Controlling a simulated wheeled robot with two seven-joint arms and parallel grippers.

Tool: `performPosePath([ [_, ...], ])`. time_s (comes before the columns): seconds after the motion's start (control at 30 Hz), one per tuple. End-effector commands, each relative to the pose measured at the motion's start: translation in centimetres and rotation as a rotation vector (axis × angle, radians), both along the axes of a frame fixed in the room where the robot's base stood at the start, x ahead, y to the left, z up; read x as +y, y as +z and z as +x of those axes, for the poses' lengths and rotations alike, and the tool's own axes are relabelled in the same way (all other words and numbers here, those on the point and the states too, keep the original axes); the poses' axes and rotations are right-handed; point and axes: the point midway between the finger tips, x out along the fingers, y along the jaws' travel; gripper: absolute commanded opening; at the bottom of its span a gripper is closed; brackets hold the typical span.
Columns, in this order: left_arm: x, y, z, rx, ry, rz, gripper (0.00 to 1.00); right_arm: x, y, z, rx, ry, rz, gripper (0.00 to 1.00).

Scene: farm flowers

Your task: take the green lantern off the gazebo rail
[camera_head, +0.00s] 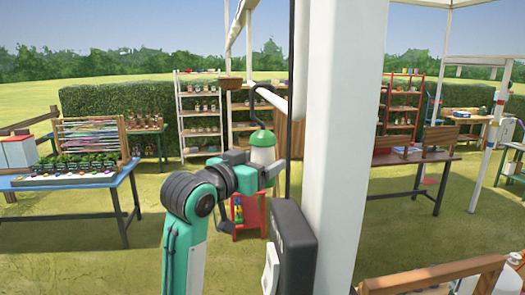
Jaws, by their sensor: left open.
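The green lantern (262,139) has a green cap and a pale body. It hangs upright from a dark hook (254,105) below the white gazebo rail (272,98). My left gripper (265,167) is open at the lantern's lower body, with finger parts showing to its left and right. The gripper hides the lantern's bottom, and I cannot tell whether the fingers touch it. My right gripper is not in view.
A thick white gazebo post (344,130) stands just right of the lantern, with a dark box (292,245) low beside it. A blue table (110,181) with seedlings is at left. Shelves (200,112) stand behind. Open grass lies between.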

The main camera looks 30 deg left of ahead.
Motion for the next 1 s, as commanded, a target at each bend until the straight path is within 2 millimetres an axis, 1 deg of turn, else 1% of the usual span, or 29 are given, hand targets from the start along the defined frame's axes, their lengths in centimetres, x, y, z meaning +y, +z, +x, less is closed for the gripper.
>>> performPosePath([
  [0.03,0.0,0.3,0.7,0.005,-0.001,-0.002,0.75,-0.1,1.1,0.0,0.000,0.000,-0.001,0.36],
  [0.23,-0.2,0.0,3.0,0.002,-0.002,-0.003,0.75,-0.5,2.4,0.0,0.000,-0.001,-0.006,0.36],
  [0.33,-0.3,-0.2,3.5,0.001,-0.001,-0.001,0.75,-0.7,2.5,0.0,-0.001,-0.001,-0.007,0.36],
  [0.53,-0.2,-0.3,3.6,0.000,0.000,0.000,0.75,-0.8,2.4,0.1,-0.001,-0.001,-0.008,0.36],
  [0.57,-0.2,-0.3,3.6,0.000,0.000,0.000,0.73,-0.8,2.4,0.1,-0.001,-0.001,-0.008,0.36],
  [0.6,-0.2,-0.3,3.5,0.000,0.000,0.000,0.65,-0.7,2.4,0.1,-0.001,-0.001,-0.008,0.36],
  [0.67,-0.2,-0.2,3.5,0.000,0.000,0.000,0.54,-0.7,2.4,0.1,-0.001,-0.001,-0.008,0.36],
  [0.7,-0.2,-0.2,3.5,0.000,0.000,0.000,0.46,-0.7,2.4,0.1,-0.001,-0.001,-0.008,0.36],
  [0.83,-0.2,-0.2,3.5,0.000,0.000,0.000,0.20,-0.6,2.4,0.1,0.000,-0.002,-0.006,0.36],
  [1.0,-0.2,-0.2,3.5,-0.002,0.000,0.000,0.19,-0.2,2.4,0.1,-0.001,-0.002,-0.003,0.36],
])
